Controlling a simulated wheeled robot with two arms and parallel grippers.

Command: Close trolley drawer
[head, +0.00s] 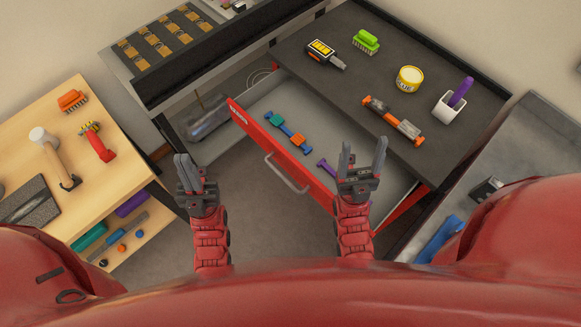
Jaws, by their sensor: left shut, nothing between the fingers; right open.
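The trolley drawer (330,142) stands pulled out below the trolley's dark top (440,75). Its red front panel (240,117) faces me and carries a grey bar handle (287,174). Inside lie a blue and orange tool (288,133) and a purple tool (325,167). My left gripper (190,172) is shut and empty, to the left of the drawer front and apart from it. My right gripper (362,163) is open, at the right end of the drawer front, and hides part of it. I cannot tell whether it touches the panel.
On the trolley top are a green brush (366,41), a yellow tin (409,79), an orange tool (393,121) and a white holder (449,108). A wooden workbench (105,135) stands at the left, a grey surface (525,140) at the right. Floor shows between my arms.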

